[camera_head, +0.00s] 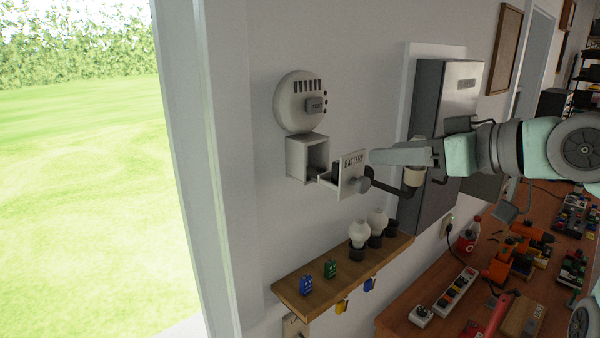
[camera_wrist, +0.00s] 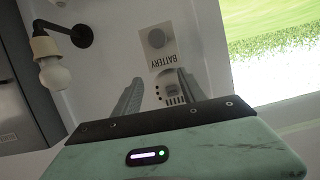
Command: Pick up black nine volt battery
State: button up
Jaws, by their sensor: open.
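A small white box (camera_head: 307,158) on the wall has its drawer pulled out, with a front panel marked BATTERY (camera_head: 352,173) and a round knob (camera_head: 361,185). A dark block, possibly the black nine volt battery (camera_head: 336,172), shows partly behind that panel; most of it is hidden. In the wrist view the BATTERY panel (camera_wrist: 157,57) lies ahead of the fingers, and no battery can be made out. My gripper (camera_head: 376,157) is to the right of the panel in the head view. It is open and empty, with two fingers apart in the wrist view (camera_wrist: 159,76).
A round vented alarm (camera_head: 301,101) is above the box. A wooden shelf (camera_head: 300,299) below carries a blue battery (camera_head: 306,285), a green battery (camera_head: 330,269) and bulbs (camera_head: 358,234). A wall lamp (camera_wrist: 54,72) and grey cabinet (camera_head: 429,88) stand close to the arm.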

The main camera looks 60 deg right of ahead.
jog(key=a+g, duration=0.1)
jog(key=p, duration=0.2)
send_near(341, 162)
jog(key=w+f, duration=0.2)
jog(key=w, duration=0.1)
jog(key=w+d+p, duration=0.1)
jog(key=w, duration=0.1)
jog(key=w+p, duration=0.1)
jog(key=shift+w+d, duration=0.2)
jog(key=shift+d, duration=0.2)
jog(key=shift+w+d+f, duration=0.15)
jog(key=shift+w+f, duration=0.25)
jog(key=shift+c, duration=0.6)
grip_shut()
